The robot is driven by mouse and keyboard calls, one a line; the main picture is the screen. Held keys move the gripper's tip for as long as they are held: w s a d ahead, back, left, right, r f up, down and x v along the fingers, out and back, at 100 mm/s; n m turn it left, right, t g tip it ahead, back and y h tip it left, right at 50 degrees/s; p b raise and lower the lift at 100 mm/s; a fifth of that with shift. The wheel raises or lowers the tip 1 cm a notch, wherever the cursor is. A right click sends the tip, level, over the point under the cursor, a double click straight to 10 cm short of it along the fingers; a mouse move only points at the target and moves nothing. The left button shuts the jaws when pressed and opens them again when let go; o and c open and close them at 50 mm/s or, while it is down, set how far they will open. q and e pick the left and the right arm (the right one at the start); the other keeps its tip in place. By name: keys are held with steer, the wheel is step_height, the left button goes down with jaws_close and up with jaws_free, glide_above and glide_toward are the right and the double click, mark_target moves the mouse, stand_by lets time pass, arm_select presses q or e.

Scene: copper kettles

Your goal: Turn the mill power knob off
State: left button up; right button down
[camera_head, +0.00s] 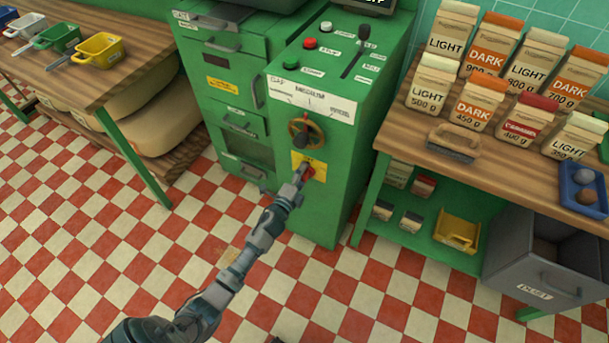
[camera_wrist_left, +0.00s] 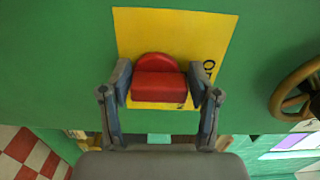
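The red power knob (camera_head: 308,172) sits on a yellow plate (camera_head: 318,163) low on the front of the green mill (camera_head: 325,205). In the left wrist view, the knob (camera_wrist_left: 159,86) is a red block with a rounded back, on its yellow plate (camera_wrist_left: 140,30). My left gripper (camera_head: 302,170) is at the knob. Its fingers (camera_wrist_left: 160,88) lie on both sides of the knob and appear to touch it. Part of the plate's lettering shows beside the right finger. My right gripper is not in view.
A brown handwheel (camera_head: 306,132) is just above the knob, under a dial scale (camera_head: 312,100). Push buttons (camera_head: 310,43) are on the mill's top. A table with coffee bags (camera_head: 473,102) stands right. A table with small scoops (camera_head: 98,50) stands left. The checkered floor in front is clear.

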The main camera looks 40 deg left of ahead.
arm_select(q)
steer(key=shift+o, duration=0.9)
steer(key=shift+a+f, duration=0.1)
steer(key=shift+s, duration=0.1)
steer(key=v, duration=1.1)
steer(key=shift+s, duration=0.35)
steer(key=shift+f, duration=0.15)
